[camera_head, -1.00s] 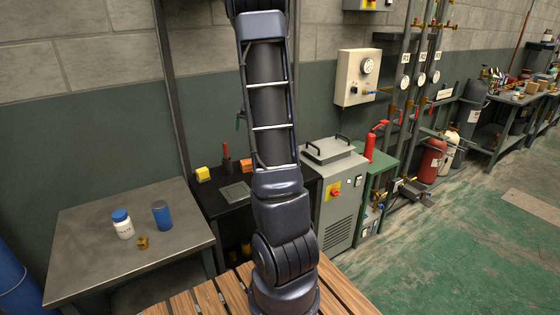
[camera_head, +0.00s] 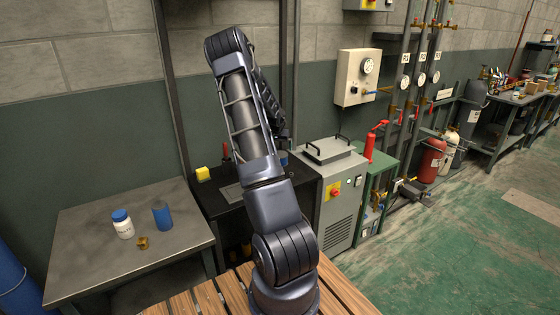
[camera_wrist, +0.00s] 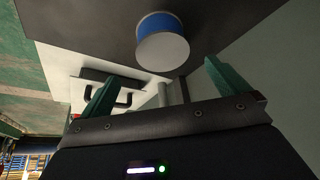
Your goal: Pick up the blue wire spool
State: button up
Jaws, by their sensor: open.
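The blue wire spool (camera_wrist: 157,24) has a band of blue wire and a pale round end face. In the wrist view it is at the top middle, on a dark surface, beyond the fingertips. My gripper (camera_wrist: 165,82) is open, with its two green fingers wide apart and nothing between them; the spool is apart from both. In the head view a small blue patch (camera_head: 283,158), which seems to be the spool, shows on the black bench beside my arm. My gripper is mostly hidden there behind my arm.
A metal table (camera_head: 90,240) at left holds a white bottle (camera_head: 122,224), a blue cylinder (camera_head: 162,215) and a brass fitting (camera_head: 142,243).

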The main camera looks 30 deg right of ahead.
jog(key=x, duration=0.5)
jog(key=shift+w+x, duration=0.1)
jog(key=shift+x, duration=1.3)
jog(key=shift+w+x, duration=0.15)
jog(key=shift+x, duration=1.25)
jog(key=shift+r, duration=0.1)
jog(key=c, duration=1.3)
